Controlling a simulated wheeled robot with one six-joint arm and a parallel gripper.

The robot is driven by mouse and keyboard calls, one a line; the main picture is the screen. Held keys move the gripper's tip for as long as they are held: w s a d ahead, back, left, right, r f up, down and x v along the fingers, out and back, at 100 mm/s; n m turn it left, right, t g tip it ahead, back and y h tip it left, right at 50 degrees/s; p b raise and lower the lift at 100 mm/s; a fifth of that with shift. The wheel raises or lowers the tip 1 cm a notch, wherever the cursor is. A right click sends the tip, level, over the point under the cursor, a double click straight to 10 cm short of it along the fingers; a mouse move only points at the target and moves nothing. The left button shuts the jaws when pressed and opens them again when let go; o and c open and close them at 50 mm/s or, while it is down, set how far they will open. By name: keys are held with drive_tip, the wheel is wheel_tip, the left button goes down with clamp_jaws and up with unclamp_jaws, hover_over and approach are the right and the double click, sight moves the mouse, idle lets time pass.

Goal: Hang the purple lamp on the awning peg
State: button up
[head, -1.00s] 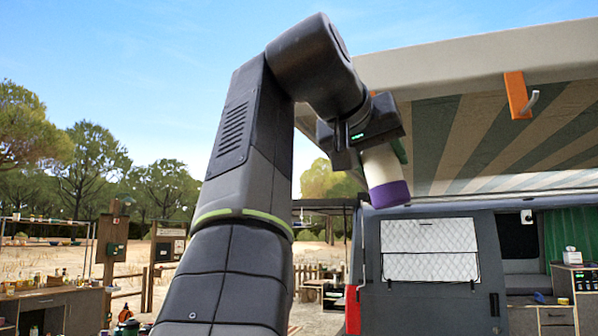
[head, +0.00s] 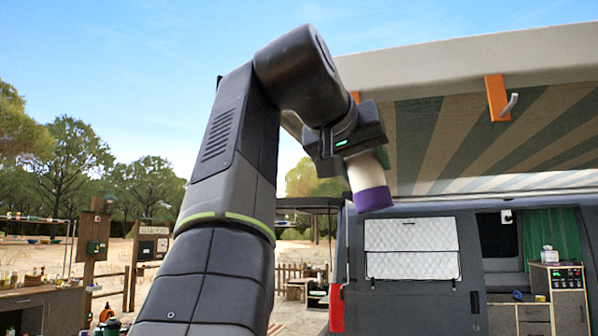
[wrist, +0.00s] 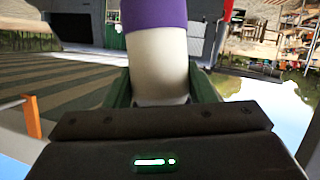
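The purple lamp shows a purple band (head: 372,198) at its lower end and a whitish body above it. My gripper (head: 364,166) is shut around the whitish body, and the lamp hangs tilted below it. In the wrist view the lamp (wrist: 158,62) sits between the green fingers of my gripper (wrist: 163,90). The awning peg (head: 509,104) is a grey hook on an orange bracket (head: 497,98) at the awning's front edge. It is right of and higher than the lamp in the head view, clearly apart from it. The bracket also shows at the left of the wrist view (wrist: 32,118).
The striped awning (head: 450,140) with its pale front beam (head: 450,62) spans the upper right. Another orange piece (head: 355,97) is partly hidden behind my arm. The grey van (head: 410,290) stands below, with cabinets at right. Open sky lies left of my arm.

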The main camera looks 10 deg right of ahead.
drive_tip(key=o, duration=0.5)
drive_tip(key=shift+a, duration=0.1)
drive_tip(key=v, duration=1.3)
drive_tip(key=shift+s+a, duration=0.15)
drive_tip(key=shift+s, duration=0.1)
drive_tip(key=shift+r, duration=0.1)
idle(0.7)
drive_tip(key=x, duration=0.7)
idle(0.8)
drive_tip(key=shift+w, duration=0.1)
idle(0.4)
drive_tip(key=shift+v, duration=3.6)
drive_tip(key=x, duration=0.9)
drive_tip(key=shift+w+d, duration=0.2)
drive_tip(key=shift+d, duration=0.05)
